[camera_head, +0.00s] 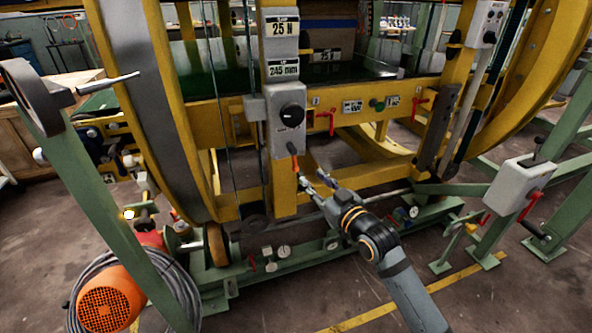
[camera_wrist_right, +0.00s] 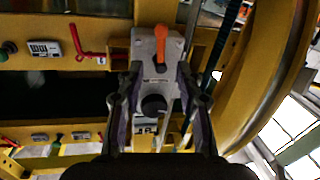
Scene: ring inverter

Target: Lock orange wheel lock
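An orange lever (camera_head: 293,150) hangs from the lower end of a grey control box (camera_head: 286,104) with a black knob, on the yellow upright of the machine. In the right wrist view, which is turned over, the orange lever (camera_wrist_right: 158,42) is at the top and the black knob (camera_wrist_right: 153,104) lies below it. My right gripper (camera_head: 313,179) is open and empty, a little below and to the right of the lever in the head view. In the wrist view its two fingers (camera_wrist_right: 160,75) stand on either side of the box, apart from the lever. My left gripper is not in view.
Red handles (camera_head: 326,120) sit on the yellow crossbeam to the right. Another grey box (camera_head: 517,186) with a red lever stands at the far right. A green base rail (camera_head: 300,256) runs low along the machine. An orange motor (camera_head: 108,300) is at the lower left.

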